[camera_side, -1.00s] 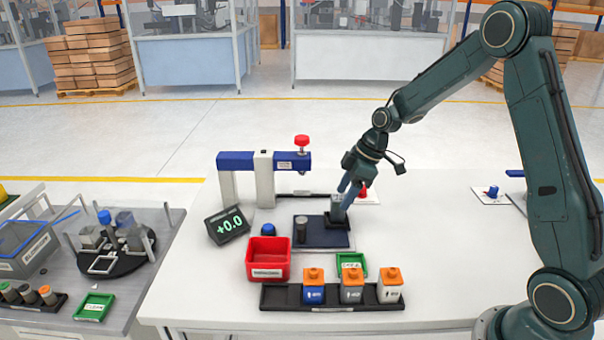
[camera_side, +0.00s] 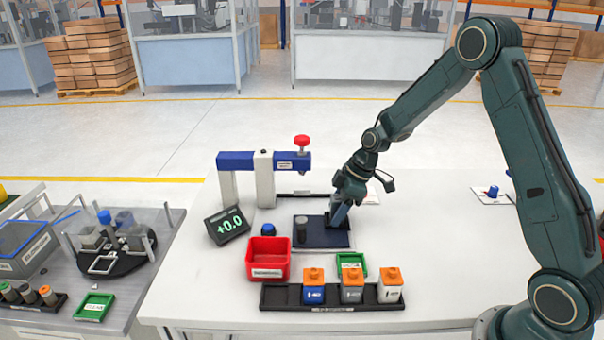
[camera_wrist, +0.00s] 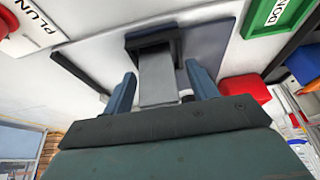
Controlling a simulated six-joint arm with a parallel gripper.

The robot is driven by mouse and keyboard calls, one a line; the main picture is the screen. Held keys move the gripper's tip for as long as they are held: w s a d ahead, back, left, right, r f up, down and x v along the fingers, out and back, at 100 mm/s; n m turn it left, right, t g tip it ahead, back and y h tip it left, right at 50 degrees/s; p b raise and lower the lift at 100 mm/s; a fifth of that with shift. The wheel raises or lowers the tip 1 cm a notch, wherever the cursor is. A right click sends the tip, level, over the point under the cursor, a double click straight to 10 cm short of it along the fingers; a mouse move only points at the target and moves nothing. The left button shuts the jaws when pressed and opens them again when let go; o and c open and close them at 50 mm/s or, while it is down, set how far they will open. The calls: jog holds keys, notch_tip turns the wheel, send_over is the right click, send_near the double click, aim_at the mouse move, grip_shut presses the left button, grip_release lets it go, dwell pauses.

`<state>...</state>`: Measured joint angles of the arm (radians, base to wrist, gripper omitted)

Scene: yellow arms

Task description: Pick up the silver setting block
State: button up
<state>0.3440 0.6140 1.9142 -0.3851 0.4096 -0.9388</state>
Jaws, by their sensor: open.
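The silver setting block (camera_wrist: 157,78) stands in a small black square holder (camera_wrist: 132,40) on the dark mat (camera_side: 322,240). In the wrist view my gripper (camera_wrist: 162,88) is open, with one blue-grey finger on each side of the block and a visible gap on both sides. In the side view my gripper (camera_side: 339,212) is low over the holder, and its fingers hide most of the block.
A red bin (camera_side: 268,259), a green tray (camera_side: 352,264) and a black rack (camera_side: 331,305) with orange-topped blocks are in front. A blue-and-white gauge stand (camera_side: 264,163) is behind.

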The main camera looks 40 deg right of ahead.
aim_at(338, 197)
jog(key=shift+c, duration=0.5)
grip_shut()
jog(key=shift+r, duration=0.15)
notch_tip(338, 197, up, 20)
dwell(0.3)
dwell(0.5)
